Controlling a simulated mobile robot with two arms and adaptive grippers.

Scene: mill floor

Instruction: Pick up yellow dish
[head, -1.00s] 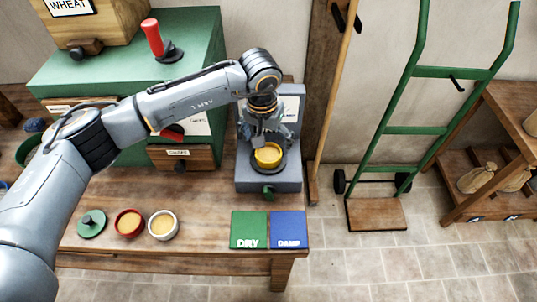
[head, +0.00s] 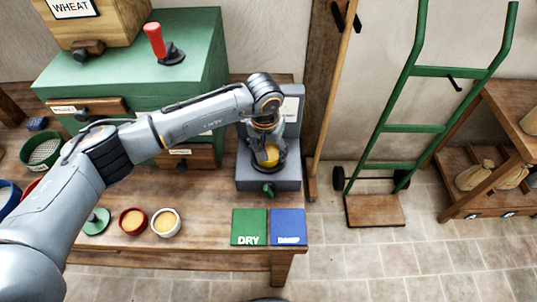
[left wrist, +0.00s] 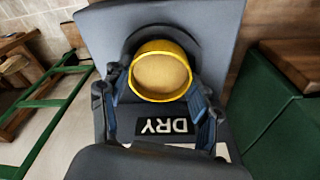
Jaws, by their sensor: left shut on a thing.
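The yellow dish (head: 266,158) holds pale tan contents and is at the round dark seat of the grey machine (head: 283,183). My left gripper (head: 267,143) reaches down over it and is shut on its sides. In the left wrist view, the dish (left wrist: 161,76) sits between the two fingers, with its open top facing the camera. I cannot tell whether its base touches the seat. The gripper hides part of the dish in the head view. My right gripper is not in view.
A red dish (head: 132,221) and a white dish (head: 165,222) stand left on the wooden bench. A green DRY mat (head: 249,225) and a blue DAMP mat (head: 288,224) lie clear at its front right. A broom (head: 334,100) leans right of the machine.

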